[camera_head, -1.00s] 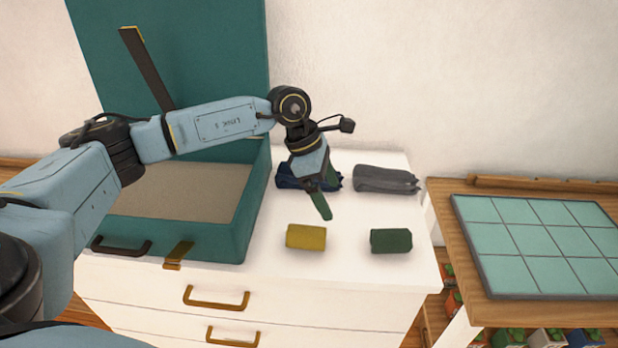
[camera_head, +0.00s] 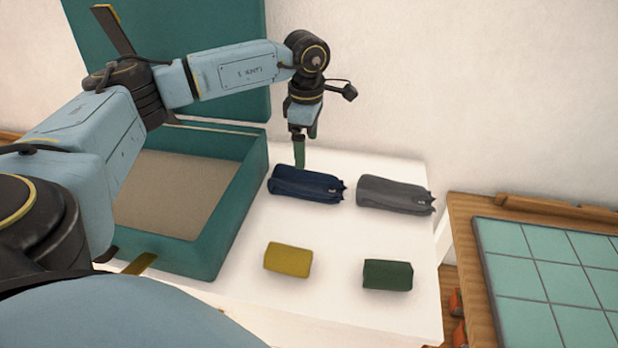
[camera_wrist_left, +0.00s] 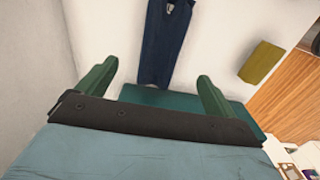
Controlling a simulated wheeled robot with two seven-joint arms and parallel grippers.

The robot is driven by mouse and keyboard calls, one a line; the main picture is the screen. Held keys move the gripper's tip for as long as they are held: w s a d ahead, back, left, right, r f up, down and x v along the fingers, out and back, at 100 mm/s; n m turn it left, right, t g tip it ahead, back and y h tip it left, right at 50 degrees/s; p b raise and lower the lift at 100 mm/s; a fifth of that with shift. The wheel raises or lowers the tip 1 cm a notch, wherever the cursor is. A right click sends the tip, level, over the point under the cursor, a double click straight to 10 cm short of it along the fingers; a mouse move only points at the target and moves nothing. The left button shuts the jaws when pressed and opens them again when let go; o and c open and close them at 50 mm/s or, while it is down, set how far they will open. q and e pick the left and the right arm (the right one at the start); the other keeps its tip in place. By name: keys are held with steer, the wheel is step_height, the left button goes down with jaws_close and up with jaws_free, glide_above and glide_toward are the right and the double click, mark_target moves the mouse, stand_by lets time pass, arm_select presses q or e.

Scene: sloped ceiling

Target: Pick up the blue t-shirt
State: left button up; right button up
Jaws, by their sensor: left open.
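The blue t-shirt (camera_head: 306,186) is a dark navy folded bundle lying on the white dresser top, just right of the open teal suitcase. It also shows in the left wrist view (camera_wrist_left: 162,45), beyond the fingers and a little right of the middle. My left gripper (camera_head: 304,153) points down above the back edge of the shirt in the head view, apart from it as far as I can tell. In the left wrist view its two green fingers (camera_wrist_left: 155,82) are spread wide with nothing between them. My right gripper is not in view.
A grey folded garment (camera_head: 396,194) lies right of the blue one. A yellow bundle (camera_head: 288,260) and a green bundle (camera_head: 387,275) lie nearer the front. The teal suitcase (camera_head: 232,220) stands open at left. The wall is close behind. A tiled table (camera_head: 545,275) stands at right.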

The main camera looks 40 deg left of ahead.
mark_target(303, 174)
arm_select(q)
step_height(303, 174, down, 5)
steer(key=b, duration=0.3)
steer(key=shift+w, duration=0.1)
steer(key=shift+f+b, duration=0.55)
steer(key=shift+f, duration=0.2)
steer(key=shift+f+b, duration=0.35)
steer(key=shift+b, duration=0.1)
steer(key=f+b, duration=0.2)
steer(key=f, duration=0.1)
steer(key=f+b, duration=0.1)
steer(key=shift+s+a+f, duration=0.15)
steer(key=shift+s+a, duration=0.1)
steer(key=shift+a, duration=0.05)
steer(key=shift+a+f+b, duration=0.15)
steer(key=shift+b, duration=0.15)
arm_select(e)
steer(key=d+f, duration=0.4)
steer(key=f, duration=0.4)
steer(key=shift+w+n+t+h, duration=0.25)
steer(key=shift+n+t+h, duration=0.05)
arm_select(q)
steer(key=shift+f, duration=0.1)
steer(key=c, duration=1.2)
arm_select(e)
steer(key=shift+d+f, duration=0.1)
arm_select(q)
steer(key=shift+o, duration=0.2)
